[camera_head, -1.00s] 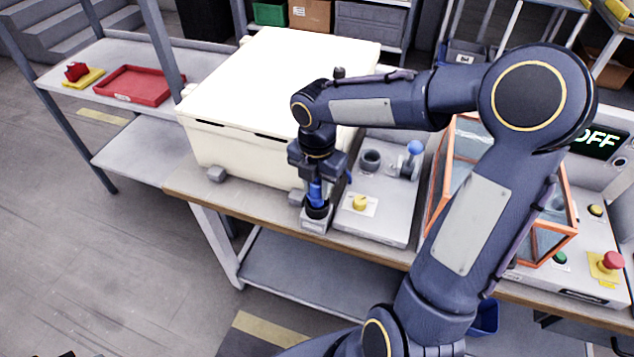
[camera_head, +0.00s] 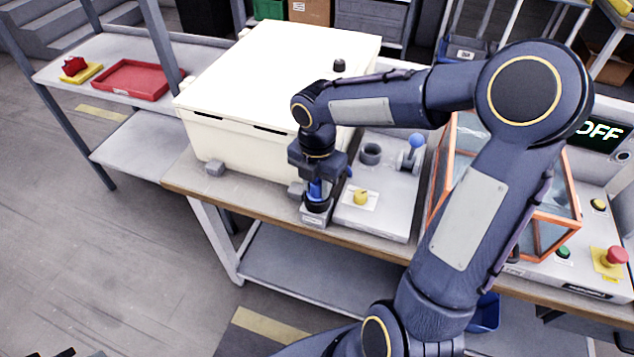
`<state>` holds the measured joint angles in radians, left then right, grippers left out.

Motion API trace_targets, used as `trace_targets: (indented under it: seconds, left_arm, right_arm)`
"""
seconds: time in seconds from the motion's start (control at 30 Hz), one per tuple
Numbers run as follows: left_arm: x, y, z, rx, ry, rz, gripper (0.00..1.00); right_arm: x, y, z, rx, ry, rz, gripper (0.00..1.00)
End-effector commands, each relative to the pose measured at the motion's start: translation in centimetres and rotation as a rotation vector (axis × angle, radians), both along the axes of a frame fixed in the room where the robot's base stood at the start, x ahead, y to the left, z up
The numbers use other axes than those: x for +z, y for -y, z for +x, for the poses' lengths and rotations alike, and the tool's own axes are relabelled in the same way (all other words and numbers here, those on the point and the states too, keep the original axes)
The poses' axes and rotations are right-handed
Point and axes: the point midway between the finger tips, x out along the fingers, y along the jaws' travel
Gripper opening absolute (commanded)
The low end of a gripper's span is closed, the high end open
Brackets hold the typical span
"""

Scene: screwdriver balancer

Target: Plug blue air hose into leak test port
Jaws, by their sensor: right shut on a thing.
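My right gripper (camera_head: 317,182) points down at the front edge of the bench, just in front of the cream box. It is shut on the blue air hose connector (camera_head: 315,190), a blue piece showing between its fingers. The connector stands upright over a dark round fitting on a small grey block (camera_head: 313,217). Whether it is seated in that fitting or only resting there I cannot tell. The leak test port is not clearly identifiable; a dark round socket (camera_head: 371,153) stands on the grey panel to the right. My left gripper is not in view.
The grey panel (camera_head: 392,190) carries a yellow knob (camera_head: 361,196) and a blue-topped lever (camera_head: 416,141). The cream box (camera_head: 270,75) is close behind the gripper. An orange-framed clear enclosure (camera_head: 545,235) stands at right, near a red button (camera_head: 617,256) and an OFF display (camera_head: 600,130).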

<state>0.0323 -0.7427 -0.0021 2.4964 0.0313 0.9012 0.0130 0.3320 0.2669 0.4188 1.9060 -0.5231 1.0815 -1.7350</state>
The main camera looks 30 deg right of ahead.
Motion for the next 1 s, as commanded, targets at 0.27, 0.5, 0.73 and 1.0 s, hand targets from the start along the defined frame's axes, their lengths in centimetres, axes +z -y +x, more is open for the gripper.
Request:
trace_targets:
  seconds: [0.27, 0.5, 0.73, 1.0]
  left_arm:
    - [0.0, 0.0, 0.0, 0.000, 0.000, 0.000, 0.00]
    - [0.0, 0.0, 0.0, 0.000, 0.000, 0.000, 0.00]
    - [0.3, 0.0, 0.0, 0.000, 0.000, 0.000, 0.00]
    - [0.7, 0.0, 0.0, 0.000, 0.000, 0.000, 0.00]
  right_arm:
    - [0.0, 0.0, 0.0, 0.000, 0.001, 0.000, 0.53]
    - [0.0, 0.0, 0.0, 0.000, 0.000, 0.000, 0.54]
    - [2.3, 0.0, 0.1, -0.002, 0.006, -0.001, 0.54]
    - [6.6, 0.0, 0.1, 0.000, 0.004, 0.000, 0.54]
